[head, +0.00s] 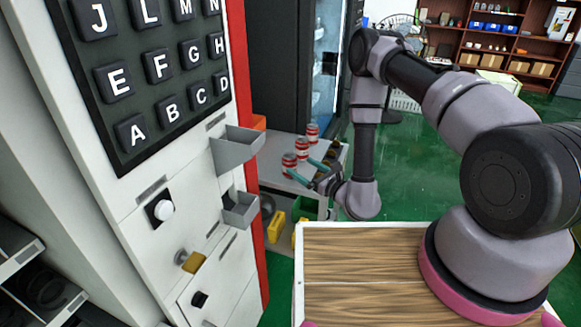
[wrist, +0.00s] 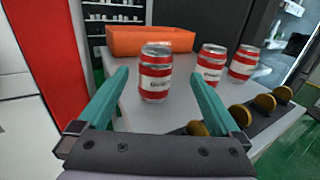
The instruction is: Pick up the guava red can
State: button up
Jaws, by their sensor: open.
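A red and white can (wrist: 156,73) stands upright on a light table, and its label seems to begin with "GUA". It lies ahead between the two teal fingers of my gripper (wrist: 160,93) in the wrist view, apart from both. My gripper is open and empty. Two similar red and white cans, a middle one (wrist: 212,66) and a far one (wrist: 243,64), stand to its right; their labels are hard to read. In the head view the near can (head: 289,162) is beside my gripper (head: 306,174), with the middle can (head: 302,147) and far can (head: 312,132) behind.
An orange bin (wrist: 150,40) sits behind the near can. Several round gold knobs (wrist: 240,116) line a dark strip at the table's right edge. A vending machine (head: 150,180) with lettered buttons and grey trays (head: 238,152) stands left of the table. Green floor (head: 420,180) is open at right.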

aim_at(296, 163)
jog(key=x, duration=0.3)
jog(key=shift+w+a+r, duration=0.1)
jog(key=shift+w+a, duration=0.1)
jog(key=shift+a, duration=0.05)
jog(key=shift+x, duration=2.7)
jog(key=shift+s+a, duration=0.2)
jog(key=shift+s, duration=0.05)
grip_shut()
